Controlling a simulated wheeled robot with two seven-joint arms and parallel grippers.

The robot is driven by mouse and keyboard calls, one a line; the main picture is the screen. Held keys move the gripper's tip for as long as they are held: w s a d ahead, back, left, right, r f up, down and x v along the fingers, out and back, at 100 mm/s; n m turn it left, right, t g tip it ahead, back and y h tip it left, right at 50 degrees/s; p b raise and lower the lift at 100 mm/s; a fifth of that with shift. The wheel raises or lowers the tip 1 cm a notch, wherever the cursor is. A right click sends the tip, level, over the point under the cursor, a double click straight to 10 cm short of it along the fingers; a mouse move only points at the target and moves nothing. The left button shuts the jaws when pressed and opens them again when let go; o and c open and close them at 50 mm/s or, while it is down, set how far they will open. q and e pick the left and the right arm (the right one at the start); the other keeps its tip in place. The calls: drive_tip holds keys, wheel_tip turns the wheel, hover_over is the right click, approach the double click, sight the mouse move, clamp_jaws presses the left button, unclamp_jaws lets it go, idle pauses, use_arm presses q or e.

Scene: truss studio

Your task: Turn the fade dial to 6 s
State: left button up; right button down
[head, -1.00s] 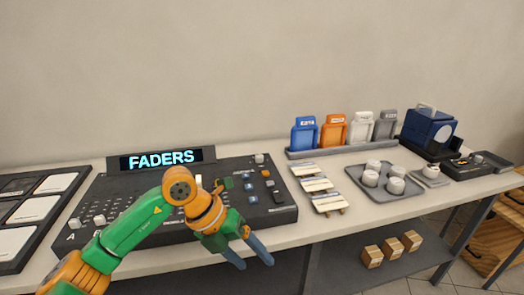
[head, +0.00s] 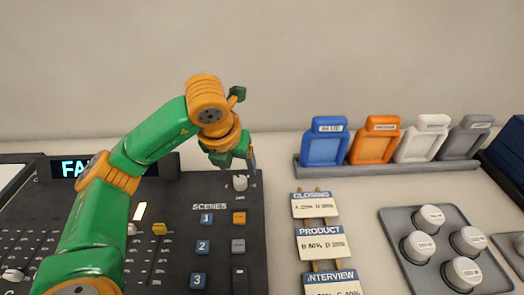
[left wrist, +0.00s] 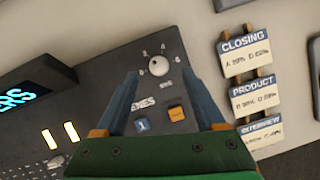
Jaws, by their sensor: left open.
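The fade dial (head: 240,182) is a small white round knob at the top right of the dark lighting console (head: 225,265). In the left wrist view the dial (left wrist: 159,66) has small figures around it; I cannot tell where its mark points. My left gripper (head: 251,165) is open, just above and beside the dial in the head view. In the left wrist view its blue fingers (left wrist: 162,66) stand on either side of the dial, apart from it. Nothing is between them but the dial below. My right gripper is not in view.
Scene buttons (head: 206,219) and orange and grey buttons sit below the dial. Cue cards (head: 322,243) lie right of the console. Coloured gel frames (head: 325,141) stand in a rack behind, and a grey tray (head: 399,215) holds white round pieces. The lit FADERS sign is partly hidden by my arm.

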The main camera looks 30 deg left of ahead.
sight(240, 179)
use_arm(q)
drive_tip(key=shift+w+f, duration=0.2)
drive_tip(key=shift+w, duration=0.15)
drive_tip(key=f, duration=0.3)
drive_tip(key=shift+s+a+f+p, duration=0.25)
drive_tip(key=shift+s+p, duration=0.1)
drive_tip(key=shift+x, duration=1.05)
drive_tip(key=shift+w+f, duration=0.15)
drive_tip(key=shift+w, duration=0.25)
drive_tip(key=shift+s, duration=0.15)
drive_tip(key=c, duration=0.5)
clamp_jaws()
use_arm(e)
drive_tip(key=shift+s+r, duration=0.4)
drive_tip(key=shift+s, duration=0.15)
